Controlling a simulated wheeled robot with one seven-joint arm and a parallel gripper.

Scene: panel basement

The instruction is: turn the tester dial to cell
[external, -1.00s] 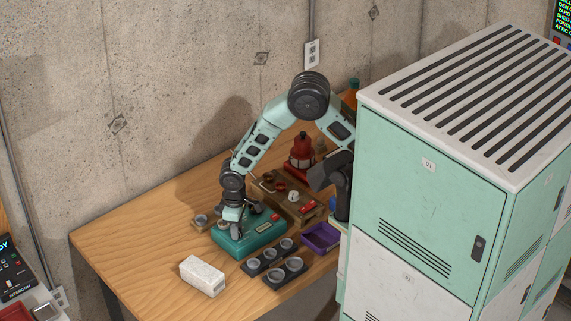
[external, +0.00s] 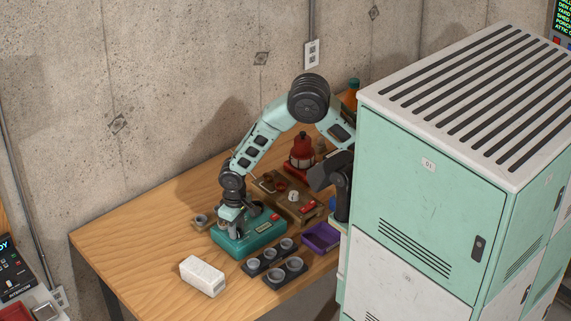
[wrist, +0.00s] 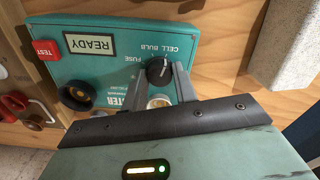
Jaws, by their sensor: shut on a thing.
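The tester (external: 262,236) is a teal box on the wooden bench; it fills the upper left of the wrist view (wrist: 110,65), upside down. Its dial (wrist: 158,72) is a black knob with a pale pointer line. The labels CELL, BULB and FUSE lie around the knob; I cannot tell exactly which one the pointer meets. My gripper (wrist: 164,74) is shut on the dial, a finger on each side. In the external view my gripper (external: 231,226) is over the left part of the tester and hides the dial.
The tester has a red TEST button (wrist: 46,50), a READY display (wrist: 90,43) and a dark round socket (wrist: 76,95). A white block (external: 203,276), cup holders (external: 275,262) and a purple tray (external: 321,238) stand nearby. Green lockers (external: 430,170) rise at right. The bench's left end is clear.

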